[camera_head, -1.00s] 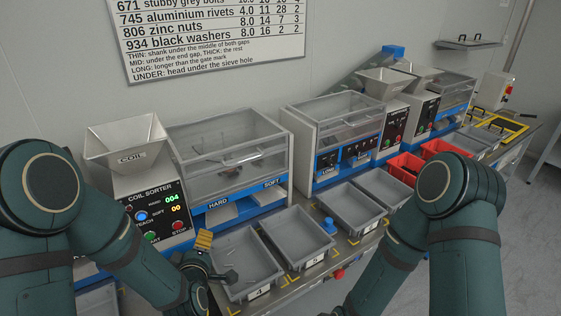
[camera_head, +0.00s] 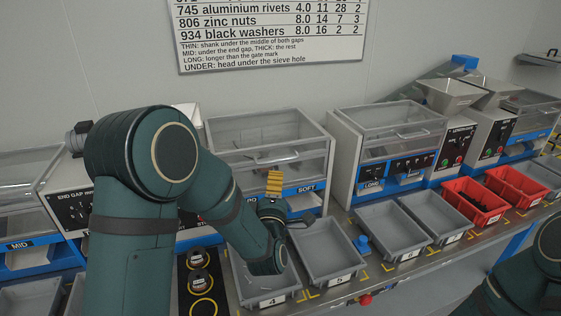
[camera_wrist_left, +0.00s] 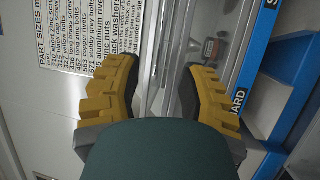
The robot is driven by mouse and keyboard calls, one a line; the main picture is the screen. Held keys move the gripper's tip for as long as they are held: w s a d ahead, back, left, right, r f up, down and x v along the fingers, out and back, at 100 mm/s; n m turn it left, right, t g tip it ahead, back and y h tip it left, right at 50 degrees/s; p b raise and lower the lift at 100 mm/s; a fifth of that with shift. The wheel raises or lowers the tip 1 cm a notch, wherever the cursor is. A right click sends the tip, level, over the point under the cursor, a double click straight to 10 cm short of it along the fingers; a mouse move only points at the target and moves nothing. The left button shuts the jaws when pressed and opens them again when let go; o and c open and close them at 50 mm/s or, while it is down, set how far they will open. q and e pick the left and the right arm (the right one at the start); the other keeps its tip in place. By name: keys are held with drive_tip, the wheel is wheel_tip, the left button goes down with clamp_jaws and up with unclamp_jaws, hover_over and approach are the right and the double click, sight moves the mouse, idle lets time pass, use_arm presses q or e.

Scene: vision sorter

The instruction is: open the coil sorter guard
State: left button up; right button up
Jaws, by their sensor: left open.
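The coil sorter's clear guard (camera_head: 262,128) is down over the machine with the HARD and SOFT labels, in the middle of the head view. My left arm covers the sorter's control panel and most of its hopper. My left gripper (camera_head: 274,184) is in front of the guard's lower front, above the SOFT chute, with yellow fingers. In the left wrist view my left gripper (camera_wrist_left: 160,88) is open, and the clear guard (camera_wrist_left: 172,40) with its grey frame shows beyond the fingers. I cannot tell whether they touch it. My right gripper is out of view.
Grey trays (camera_head: 330,250) stand along the bench in front of the sorter, with red bins (camera_head: 472,203) to the right. Another guarded sorter (camera_head: 388,128) stands to the right. A blue knob (camera_head: 362,245) sits between trays. A size chart (camera_head: 270,35) hangs behind.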

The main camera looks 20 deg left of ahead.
sight(279, 161)
use_arm(q)
drive_tip(key=x, duration=0.9)
drive_tip(key=shift+w, duration=0.15)
clamp_jaws()
